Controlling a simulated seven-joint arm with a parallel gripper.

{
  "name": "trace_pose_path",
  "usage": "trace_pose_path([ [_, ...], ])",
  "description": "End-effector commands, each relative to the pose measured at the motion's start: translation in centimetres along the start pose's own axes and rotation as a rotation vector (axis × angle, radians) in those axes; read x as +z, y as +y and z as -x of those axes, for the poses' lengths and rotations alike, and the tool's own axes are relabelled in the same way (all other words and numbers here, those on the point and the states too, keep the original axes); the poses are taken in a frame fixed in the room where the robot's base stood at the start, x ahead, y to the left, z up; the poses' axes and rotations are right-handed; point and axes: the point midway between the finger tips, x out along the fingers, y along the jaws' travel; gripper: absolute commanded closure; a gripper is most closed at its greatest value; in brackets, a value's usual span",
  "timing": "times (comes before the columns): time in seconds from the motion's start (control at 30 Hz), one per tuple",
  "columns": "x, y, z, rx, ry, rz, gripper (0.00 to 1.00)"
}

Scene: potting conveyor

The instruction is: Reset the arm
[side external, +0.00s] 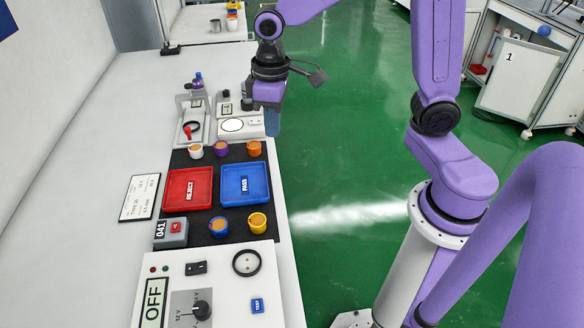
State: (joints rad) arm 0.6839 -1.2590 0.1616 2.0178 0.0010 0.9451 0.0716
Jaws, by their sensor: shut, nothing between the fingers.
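My purple arm reaches in from the right, and my gripper (273,132) hangs pointing down near the bench's right edge, beside the white device with a round pad. Its fingers are shut and empty. Below it in the picture, a red REJECT tray (168,204) and a blue PASS tray (266,200) lie on a black mat (199,241). Both trays look empty.
White (195,151), purple (221,147) and orange (254,149) cups stand behind the trays; blue (218,228) and yellow (257,223) cups stand in front. A control panel (225,290) reads OFF. Green floor (335,150) lies open to the right.

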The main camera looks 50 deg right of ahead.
Motion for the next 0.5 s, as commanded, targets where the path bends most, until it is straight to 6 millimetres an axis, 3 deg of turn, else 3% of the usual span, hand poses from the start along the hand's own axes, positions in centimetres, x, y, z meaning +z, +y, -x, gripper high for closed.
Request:
trace_pose_path([
  [0.2,7.4,-4.5,0.9,-0.005,0.007,0.237,1.0],
  [0.5,16.6,-6.8,0.5,-0.012,0.012,0.514,1.0],
])
